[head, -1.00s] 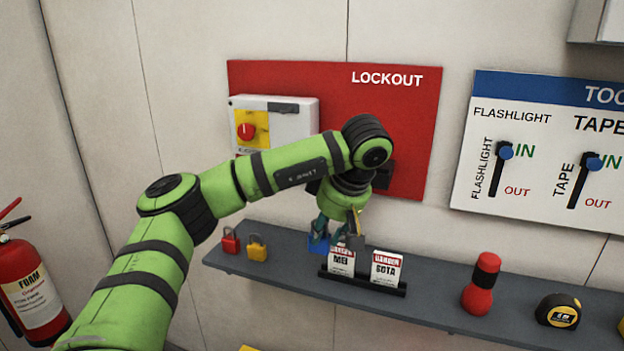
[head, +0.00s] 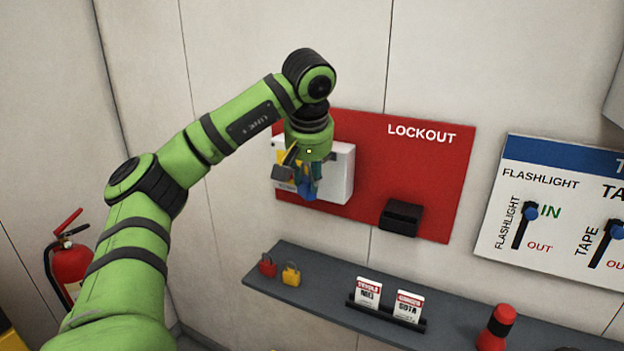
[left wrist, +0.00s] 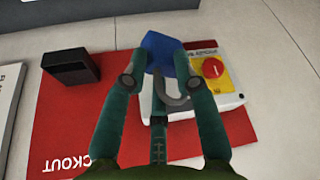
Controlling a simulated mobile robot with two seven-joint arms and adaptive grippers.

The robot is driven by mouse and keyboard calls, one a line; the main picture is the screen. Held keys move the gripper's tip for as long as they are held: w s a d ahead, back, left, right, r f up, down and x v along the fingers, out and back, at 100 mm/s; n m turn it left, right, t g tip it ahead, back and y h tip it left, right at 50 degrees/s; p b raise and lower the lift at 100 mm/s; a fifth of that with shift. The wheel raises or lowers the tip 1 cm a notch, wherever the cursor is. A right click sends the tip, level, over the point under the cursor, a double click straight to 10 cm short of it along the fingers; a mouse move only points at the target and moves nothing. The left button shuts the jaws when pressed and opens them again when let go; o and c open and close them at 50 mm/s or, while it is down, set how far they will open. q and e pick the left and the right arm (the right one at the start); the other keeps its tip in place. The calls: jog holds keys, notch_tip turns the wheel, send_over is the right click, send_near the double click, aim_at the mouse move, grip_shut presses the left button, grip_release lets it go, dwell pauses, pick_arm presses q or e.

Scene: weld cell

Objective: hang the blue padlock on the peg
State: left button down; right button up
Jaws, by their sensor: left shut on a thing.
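The blue padlock (head: 307,190) is held in my left gripper (head: 299,178), which is shut on it in front of the white switch box (head: 341,172) on the red lockout board. In the left wrist view the padlock's blue body (left wrist: 160,46) sits between the fingertips of the left gripper (left wrist: 159,66), its grey shackle (left wrist: 171,98) curving back between the fingers. The box's red knob (left wrist: 213,68) on a yellow plate shows beside the right finger. I cannot make out a peg; the gripper covers part of the box in the head view. My right gripper is not in view.
A black holder (head: 402,217) juts from the red board (head: 428,170). Below, a grey shelf (head: 325,315) carries a red padlock (head: 267,266), a yellow padlock (head: 291,275), danger tags (head: 367,293) and a red flashlight (head: 496,328). A fire extinguisher (head: 70,262) stands left.

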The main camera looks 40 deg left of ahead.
pick_arm(q)
jog(key=w+a+f+p, duration=0.1)
jog(key=w+a+p, duration=0.1)
jog(key=w, duration=0.5)
jog(key=shift+w+a, duration=0.2)
jog(key=shift+w, duration=0.2)
dwell(0.5)
jog(key=shift+f, duration=0.25)
dwell(0.4)
jog(key=c, duration=1.1)
grip_release()
jog(key=shift+o, duration=1.1)
jog(key=shift+w+f, duration=0.1)
jog(key=shift+w, duration=0.15)
jog(key=v, duration=1.2)
